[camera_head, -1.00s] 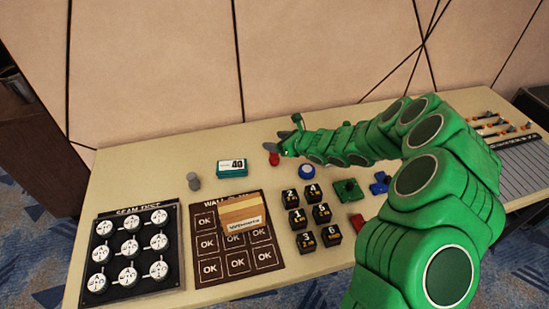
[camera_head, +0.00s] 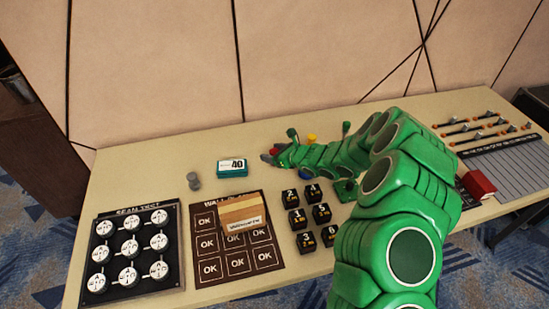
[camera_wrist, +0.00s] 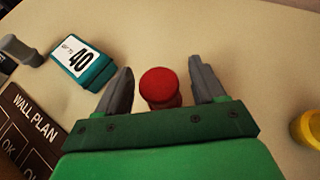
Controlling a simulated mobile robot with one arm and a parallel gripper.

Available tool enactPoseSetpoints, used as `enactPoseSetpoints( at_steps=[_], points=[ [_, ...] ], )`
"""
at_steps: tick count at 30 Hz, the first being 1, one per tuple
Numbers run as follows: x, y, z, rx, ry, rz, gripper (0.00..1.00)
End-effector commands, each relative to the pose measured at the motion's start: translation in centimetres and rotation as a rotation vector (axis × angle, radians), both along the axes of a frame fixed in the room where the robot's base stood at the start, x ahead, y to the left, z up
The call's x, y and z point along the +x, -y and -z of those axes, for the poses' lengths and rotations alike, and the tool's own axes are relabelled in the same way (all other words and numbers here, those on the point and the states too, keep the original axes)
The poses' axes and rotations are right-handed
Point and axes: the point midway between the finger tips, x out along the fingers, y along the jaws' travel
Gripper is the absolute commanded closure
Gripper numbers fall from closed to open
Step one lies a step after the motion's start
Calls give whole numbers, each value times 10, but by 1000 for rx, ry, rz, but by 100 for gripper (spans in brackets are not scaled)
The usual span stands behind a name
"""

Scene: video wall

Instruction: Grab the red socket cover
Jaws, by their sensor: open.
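The red socket cover (camera_wrist: 159,86) is a small round-topped red piece standing on the table, seen from above in the wrist view. My gripper (camera_wrist: 165,80) is open, with one grey finger on each side of it. A gap shows between the cover and each finger.
A teal box marked 40 (camera_head: 232,167) and a grey peg (camera_head: 194,181) stand left of my gripper. A yellow piece (camera_wrist: 308,128) is to its right. Black numbered cubes (camera_head: 297,219) and the WALL PLAN board (camera_head: 208,267) lie nearer the front. A red box (camera_head: 478,186) is far right.

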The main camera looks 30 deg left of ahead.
Motion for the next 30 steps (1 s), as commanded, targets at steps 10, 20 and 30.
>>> enactPoseSetpoints(
  at_steps=[10,20,30],
  points=[
    [1,-11,5,1,0,-1,31],
    [2,-11,5,1,0,-1,74],
    [2,-10,4,1,0,-1,88]
  ],
)
